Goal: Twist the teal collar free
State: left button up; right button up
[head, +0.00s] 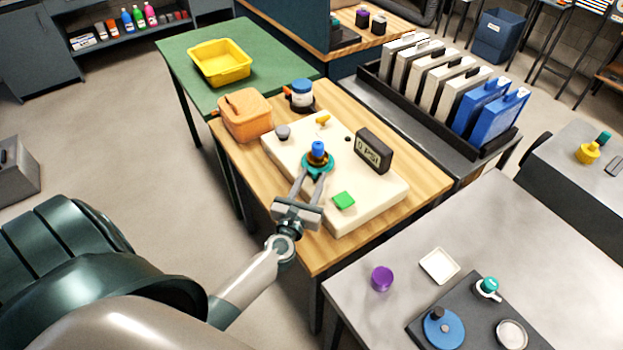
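The teal collar (317,157) is a ring around the base of a blue-topped fitting (318,148) on a cream panel (375,207). My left gripper (315,174) reaches it from the near side, with its two fingers apart and their tips at the collar's near left and right sides. Whether the fingers press on the collar or stand just clear of it I cannot tell. The collar looks seated around the fitting. My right gripper is not in view.
The panel lies on a wooden table (428,172) and carries a dark display (373,151) reading PSI, a green block (344,201) and a grey knob (283,132). A grey table (555,235) is at right.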

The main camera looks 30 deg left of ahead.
pick_arm(q)
grip_shut()
jog(key=shift+d+y, duration=0.15)
jog(key=shift+y, duration=0.15)
jog(key=shift+w+d+n+g+y, duration=0.2)
jog(key=shift+d+n+g+y, duration=0.2)
jog(key=shift+n+y, duration=0.25)
jog(key=shift+w+d+n+g+y+b, duration=0.25)
jog(key=shift+d+n+g+y+b, duration=0.2)
jog(key=shift+n+y, duration=0.45)
jog(key=shift+a, duration=0.1)
grip_release()
